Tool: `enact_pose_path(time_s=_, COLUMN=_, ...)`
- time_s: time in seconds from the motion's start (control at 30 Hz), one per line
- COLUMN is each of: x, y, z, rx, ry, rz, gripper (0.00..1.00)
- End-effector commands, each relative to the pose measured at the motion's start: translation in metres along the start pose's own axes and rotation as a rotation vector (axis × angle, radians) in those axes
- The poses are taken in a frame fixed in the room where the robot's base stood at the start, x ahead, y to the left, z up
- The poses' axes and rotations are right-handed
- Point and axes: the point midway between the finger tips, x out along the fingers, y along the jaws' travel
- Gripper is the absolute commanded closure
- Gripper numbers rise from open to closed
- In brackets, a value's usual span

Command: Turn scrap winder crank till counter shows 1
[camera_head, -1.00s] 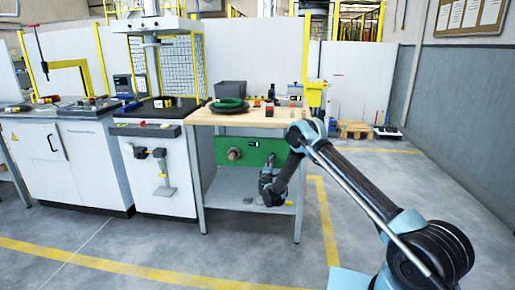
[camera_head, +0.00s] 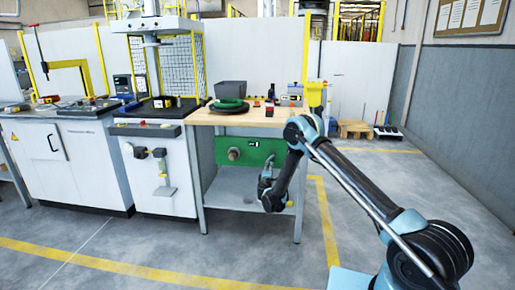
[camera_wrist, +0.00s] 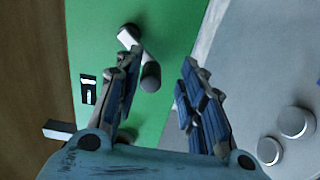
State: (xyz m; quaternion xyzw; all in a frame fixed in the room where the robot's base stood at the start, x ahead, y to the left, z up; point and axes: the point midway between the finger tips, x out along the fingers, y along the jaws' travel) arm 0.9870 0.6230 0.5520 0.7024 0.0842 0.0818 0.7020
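The scrap winder is a green panel (camera_head: 222,146) under the wooden bench top; it fills the middle of the wrist view (camera_wrist: 180,25). Its crank shows in the wrist view as a pale arm (camera_wrist: 130,37) with a dark round handle (camera_wrist: 150,77). The black counter (camera_wrist: 88,90) with white marks is left of the crank; I cannot read its digit surely. A round brown spool end (camera_head: 233,154) juts from the panel. My gripper (camera_wrist: 160,60) is open, its fingers on either side of the handle, with gaps visible; it shows low before the panel in the head view (camera_head: 265,184).
The bench top (camera_head: 203,117) carries a green coil (camera_head: 230,104), a grey box (camera_head: 231,89) and small items. A lower shelf (camera_head: 225,193) and a bench leg (camera_head: 301,205) are near my gripper. The floor in front is clear.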

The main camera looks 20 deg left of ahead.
Motion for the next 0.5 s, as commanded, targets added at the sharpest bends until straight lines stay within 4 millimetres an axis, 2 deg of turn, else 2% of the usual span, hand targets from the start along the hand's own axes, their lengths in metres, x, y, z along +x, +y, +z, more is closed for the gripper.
enact_pose_path(time_s=0.5, x=-0.040, y=0.000, z=0.000, rx=0.000, ry=0.001, rz=0.000, gripper=0.63)
